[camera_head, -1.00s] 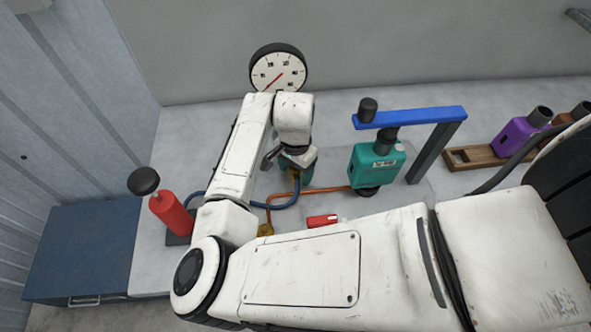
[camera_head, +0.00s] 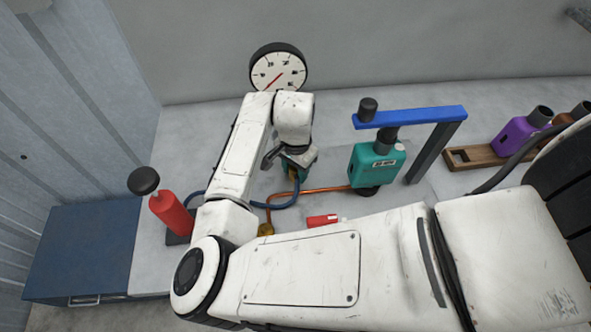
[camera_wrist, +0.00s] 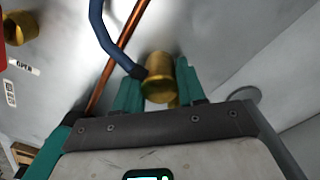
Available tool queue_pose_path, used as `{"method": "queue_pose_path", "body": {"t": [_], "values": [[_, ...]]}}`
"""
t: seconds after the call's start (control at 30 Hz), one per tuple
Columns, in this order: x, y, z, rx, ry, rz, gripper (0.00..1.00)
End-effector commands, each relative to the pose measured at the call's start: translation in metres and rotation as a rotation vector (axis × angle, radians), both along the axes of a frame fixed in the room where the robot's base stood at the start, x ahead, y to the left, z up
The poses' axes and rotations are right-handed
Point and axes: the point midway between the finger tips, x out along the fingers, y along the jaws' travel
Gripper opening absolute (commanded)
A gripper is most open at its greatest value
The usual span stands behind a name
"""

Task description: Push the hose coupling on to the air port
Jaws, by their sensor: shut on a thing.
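My gripper (camera_wrist: 158,88) has teal fingers that are shut on a brass hose coupling (camera_wrist: 160,70) in the wrist view. The blue hose (camera_wrist: 108,38) joins the coupling at its left side. In the head view my gripper (camera_head: 297,172) is low over the bench, left of the teal muffler, and mostly covered by my wrist. The blue hose (camera_head: 285,206) curves from it to the left. I cannot pick out the air port for certain.
A copper pipe (camera_head: 325,189) runs to the teal muffler (camera_head: 376,165) under a blue bar (camera_head: 425,117). A red handle (camera_head: 321,220) and brass fitting (camera_head: 265,230) lie near my forearm. A round gauge (camera_head: 278,73) stands behind; a red cylinder (camera_head: 170,213) stands left.

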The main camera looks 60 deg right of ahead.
Motion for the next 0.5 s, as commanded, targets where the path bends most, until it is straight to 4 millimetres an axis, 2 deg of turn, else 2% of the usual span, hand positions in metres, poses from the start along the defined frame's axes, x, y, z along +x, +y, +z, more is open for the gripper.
{"method": "queue_pose_path", "body": {"t": [0.17,0.5], "values": [[0.000,0.000,0.010,-0.001,-0.001,-0.001,0.13],[0.001,0.000,0.072,-0.001,-0.004,-0.001,0.13]]}}
